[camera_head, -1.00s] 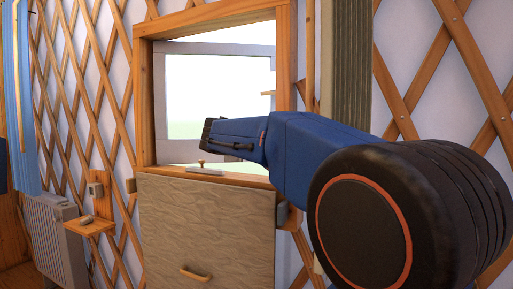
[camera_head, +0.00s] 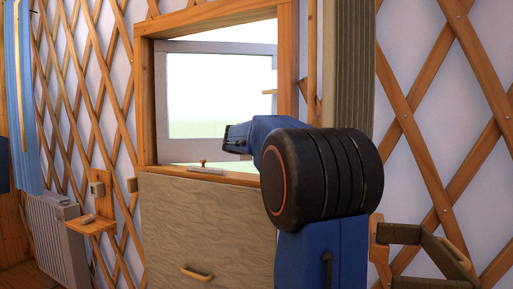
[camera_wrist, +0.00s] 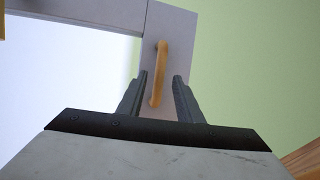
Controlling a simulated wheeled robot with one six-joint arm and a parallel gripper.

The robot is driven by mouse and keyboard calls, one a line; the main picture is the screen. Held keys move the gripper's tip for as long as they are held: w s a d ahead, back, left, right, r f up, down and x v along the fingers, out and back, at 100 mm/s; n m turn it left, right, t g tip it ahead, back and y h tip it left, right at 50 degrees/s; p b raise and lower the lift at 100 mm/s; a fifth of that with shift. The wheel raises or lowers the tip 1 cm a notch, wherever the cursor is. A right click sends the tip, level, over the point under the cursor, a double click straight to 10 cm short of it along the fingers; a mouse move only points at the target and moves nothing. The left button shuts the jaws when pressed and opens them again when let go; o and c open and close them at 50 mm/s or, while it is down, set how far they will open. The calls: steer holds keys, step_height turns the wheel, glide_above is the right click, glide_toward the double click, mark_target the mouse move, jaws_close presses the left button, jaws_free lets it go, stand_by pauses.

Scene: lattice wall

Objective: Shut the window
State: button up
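The window sash (camera_head: 190,47) has a grey frame and stands swung open outward from the wooden window frame (camera_head: 146,105). A small wooden handle (camera_head: 269,92) shows at its right side. In the wrist view, the grey sash stile (camera_wrist: 166,40) carries the upright wooden handle (camera_wrist: 158,75). My gripper (camera_wrist: 160,78) is open, its two dark fingers on either side of the lower part of the handle, with gaps showing. I cannot tell how deep the handle sits between them. In the head view my blue and black arm hides the lower right of the opening.
A small knobbed item (camera_head: 205,168) lies on the sill. A panel with a handle (camera_head: 197,273) is below the window. A small shelf (camera_head: 91,227) and radiator (camera_head: 57,240) stand left. A bracket-like wooden object (camera_head: 425,245) is at lower right.

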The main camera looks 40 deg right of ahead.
steer(key=shift+x, duration=1.55)
jaws_close()
steer(key=s+a+m+g+h, duration=0.1)
steer(key=s+a+m+g, duration=0.1)
steer(key=s+a, duration=0.2)
steer(key=s+a+m+g+h, duration=0.1)
steer(key=s+a+m+g, duration=0.1)
steer(key=a, duration=0.8)
steer(key=s+a+m+g, duration=0.2)
steer(key=s+a+g, duration=0.2)
steer(key=s+a, duration=0.2)
steer(key=shift+a+h, duration=0.4)
steer(key=shift+a, duration=0.2)
steer(key=shift+s+a+f+m+g, duration=0.1)
steer(key=shift+s+a+m+g, duration=0.15)
steer(key=shift+a+m+g, duration=0.5)
steer(key=shift+a+n, duration=0.2)
steer(key=shift+n, duration=0.05)
